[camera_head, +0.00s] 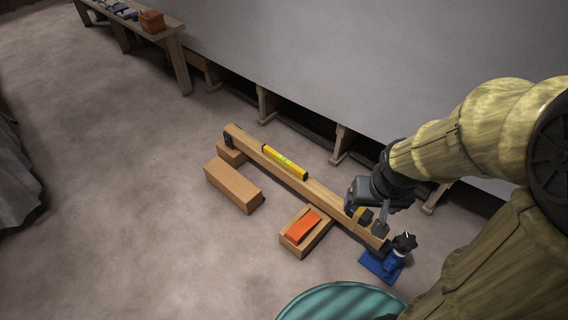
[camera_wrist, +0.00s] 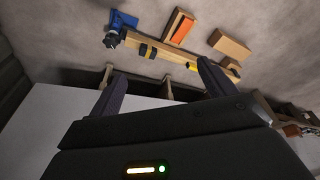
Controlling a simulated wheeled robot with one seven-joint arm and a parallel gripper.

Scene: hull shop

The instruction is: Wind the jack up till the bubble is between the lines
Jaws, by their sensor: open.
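A blue jack (camera_head: 382,265) with a black knob-like top (camera_head: 404,243) stands on the floor at the right end of a long wooden beam (camera_head: 318,191). The jack also shows at the top of the wrist view (camera_wrist: 122,20). A yellow level (camera_head: 285,161) lies along the middle of the beam; its bubble and lines are too small to read.
An orange wedge (camera_head: 303,225) lies in a wooden tray (camera_head: 292,246) below the beam. A wooden block (camera_head: 232,186) lies left of it. A large grey panel (camera_head: 330,55) on wooden supports stands behind. A bench (camera_head: 172,28) is at upper left.

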